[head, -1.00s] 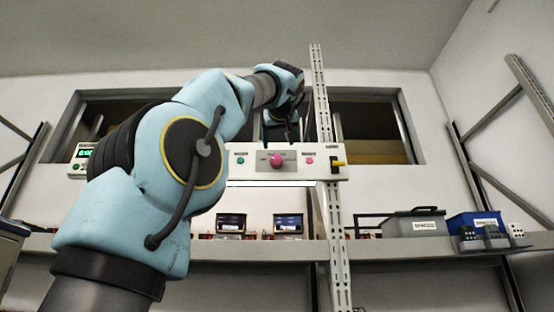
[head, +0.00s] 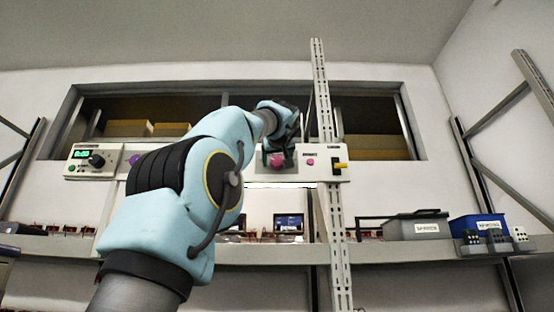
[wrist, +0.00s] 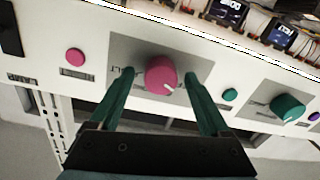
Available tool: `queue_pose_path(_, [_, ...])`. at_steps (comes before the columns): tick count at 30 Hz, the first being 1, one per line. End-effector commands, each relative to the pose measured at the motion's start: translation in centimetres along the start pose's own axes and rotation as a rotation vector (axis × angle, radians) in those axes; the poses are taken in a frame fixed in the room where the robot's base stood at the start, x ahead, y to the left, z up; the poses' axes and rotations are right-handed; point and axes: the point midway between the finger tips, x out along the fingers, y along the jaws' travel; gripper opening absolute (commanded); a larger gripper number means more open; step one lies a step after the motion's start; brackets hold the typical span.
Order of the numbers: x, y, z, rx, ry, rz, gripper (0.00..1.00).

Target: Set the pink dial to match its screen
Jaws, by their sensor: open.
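The pink dial (wrist: 161,75) is a round knob with a white pointer mark, set on a grey plate of the white panel (head: 325,171). In the wrist view its mark points toward the lower right. In the head view the pink dial (head: 277,160) shows just past my gripper. My gripper (wrist: 160,78) is open, with one finger on each side of the dial; I cannot tell whether they touch it. In the head view my gripper (head: 278,150) is at the panel. Two small lit screens (wrist: 226,10) stand beyond the panel edge; their readings are too small to tell.
A pink button (wrist: 75,56), a green button (wrist: 229,94) and a green dial (wrist: 287,106) share the panel. A grey bin (head: 415,227) and blue bin (head: 476,226) stand on the shelf.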

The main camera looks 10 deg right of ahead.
Motion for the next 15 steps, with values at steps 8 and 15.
queue_pose_path(8, [-0.01, 0.0, 0.02, 0.0, 0.0, 0.0, 0.54])
queue_pose_path(15, [-0.02, 0.01, 0.02, 0.0, 0.0, 0.0, 0.27])
